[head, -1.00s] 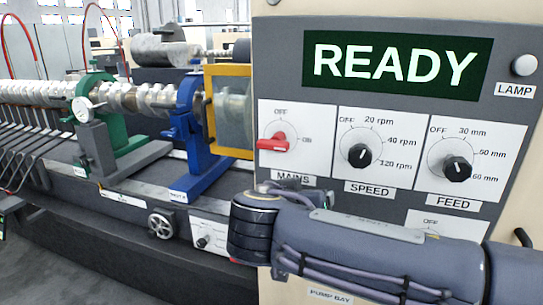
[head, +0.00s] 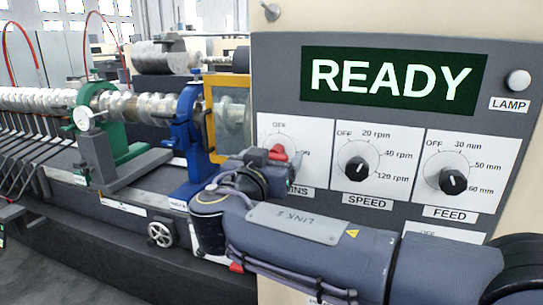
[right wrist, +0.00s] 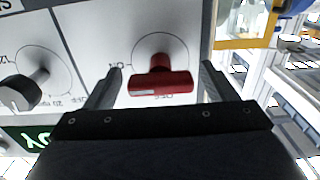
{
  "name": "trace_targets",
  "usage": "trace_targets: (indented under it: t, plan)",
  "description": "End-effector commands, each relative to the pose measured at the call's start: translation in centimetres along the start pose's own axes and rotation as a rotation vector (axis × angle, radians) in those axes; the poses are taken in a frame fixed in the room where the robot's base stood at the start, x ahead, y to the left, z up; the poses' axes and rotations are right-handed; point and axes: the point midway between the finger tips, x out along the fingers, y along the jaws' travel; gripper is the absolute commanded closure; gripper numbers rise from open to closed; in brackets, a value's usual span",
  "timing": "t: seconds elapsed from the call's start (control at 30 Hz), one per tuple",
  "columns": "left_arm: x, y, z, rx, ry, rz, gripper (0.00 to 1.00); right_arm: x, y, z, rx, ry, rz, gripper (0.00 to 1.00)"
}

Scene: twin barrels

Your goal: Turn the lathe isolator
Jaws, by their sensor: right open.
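The red isolator handle (head: 278,151) sits on the white MAINS plate (head: 268,126) at the left of the control panel, partly hidden by my right gripper (head: 267,160). In the right wrist view the red handle (right wrist: 160,86) lies crosswise between the two fingers of my right gripper (right wrist: 161,70). The jaws are open, one finger on each side, with a visible gap at both ends of the handle. OFF and ON marks show on the plate there, with the picture upside down. My left gripper is not in view.
The READY display (head: 394,78) is lit above the dials. The SPEED knob (head: 356,168) and FEED knob (head: 453,181) are to the right of the handle. A lamp (head: 518,81) is at upper right. The lathe with a blue steady (head: 188,125) and yellow-framed guard (head: 211,118) stands left.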

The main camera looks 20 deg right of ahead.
Motion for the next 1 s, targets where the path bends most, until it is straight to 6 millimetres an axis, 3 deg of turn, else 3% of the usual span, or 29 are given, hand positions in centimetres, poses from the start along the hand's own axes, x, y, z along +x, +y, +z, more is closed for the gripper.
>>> trace_targets:
  t: [0.17,0.5,0.77,1.0]
  plan:
    - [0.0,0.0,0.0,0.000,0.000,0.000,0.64,0.0,0.0,0.0,0.000,0.000,0.000,0.24]
    - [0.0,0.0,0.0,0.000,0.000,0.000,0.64,0.0,0.0,0.0,0.000,0.000,0.000,0.66]
    - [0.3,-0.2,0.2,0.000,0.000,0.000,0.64,0.0,0.0,0.1,-0.028,-0.001,0.000,0.66]
    - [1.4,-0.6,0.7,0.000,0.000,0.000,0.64,0.0,0.0,0.3,-0.152,-0.001,-0.001,0.66]
